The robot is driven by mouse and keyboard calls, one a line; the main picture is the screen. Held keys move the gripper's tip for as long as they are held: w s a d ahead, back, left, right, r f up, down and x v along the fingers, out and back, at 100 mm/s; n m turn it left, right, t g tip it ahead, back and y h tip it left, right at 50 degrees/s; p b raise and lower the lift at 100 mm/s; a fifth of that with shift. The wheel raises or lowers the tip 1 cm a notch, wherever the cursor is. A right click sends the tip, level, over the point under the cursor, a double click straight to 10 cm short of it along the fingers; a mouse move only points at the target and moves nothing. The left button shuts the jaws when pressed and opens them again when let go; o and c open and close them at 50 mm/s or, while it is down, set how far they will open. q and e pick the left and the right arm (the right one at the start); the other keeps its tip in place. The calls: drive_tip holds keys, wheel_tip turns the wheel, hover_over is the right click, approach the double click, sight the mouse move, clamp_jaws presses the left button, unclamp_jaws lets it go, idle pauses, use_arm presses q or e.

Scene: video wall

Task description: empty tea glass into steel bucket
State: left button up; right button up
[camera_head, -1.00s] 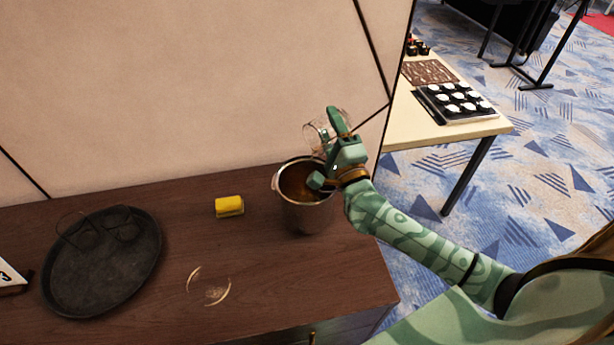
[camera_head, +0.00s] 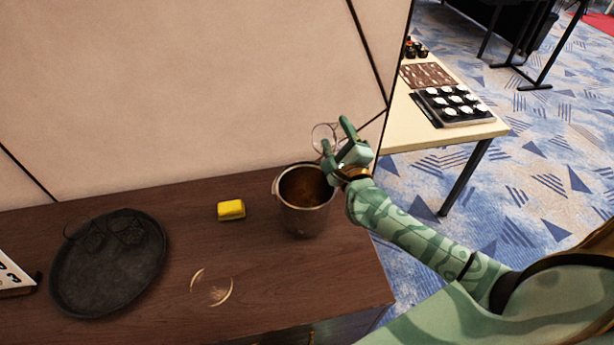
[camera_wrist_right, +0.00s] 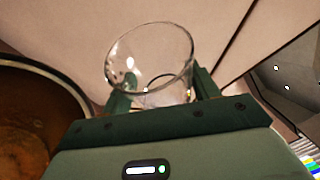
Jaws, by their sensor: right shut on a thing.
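The steel bucket (camera_head: 306,205) stands on the dark wooden counter near its right end, with brown liquid inside. It also shows at the left of the right wrist view (camera_wrist_right: 70,88). My right gripper (camera_head: 341,144) is shut on the clear tea glass (camera_head: 323,135), above and just right of the bucket's rim. In the right wrist view the glass (camera_wrist_right: 150,55) sits between the two green fingers; it looks empty, and its tilt is hard to judge. My left gripper is not in view.
A yellow sponge-like block (camera_head: 231,210) lies left of the bucket. A round black tray (camera_head: 108,265) with clear glassware on it is further left, near a number card (camera_head: 14,274). A pale ring mark (camera_head: 211,288) is on the counter (camera_head: 262,268). A wall panel (camera_head: 190,95) rises behind.

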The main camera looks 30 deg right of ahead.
drive_tip(key=m+g+p, duration=0.1)
drive_tip(key=m+p, duration=0.1)
drive_tip(key=m+g+p, duration=0.1)
drive_tip(key=m+p, duration=0.1)
drive_tip(key=p, duration=0.1)
drive_tip(key=shift+f+m+y, duration=0.4)
drive_tip(key=w+d+f+m+g+y+p, duration=0.1)
drive_tip(key=d+f+m+g+y+p, duration=0.2)
drive_tip(key=d+f+m, duration=0.1)
drive_tip(key=shift+f+m+p, duration=0.35)
drive_tip(key=shift+f+m, duration=0.55)
drive_tip(key=shift+f, duration=0.05)
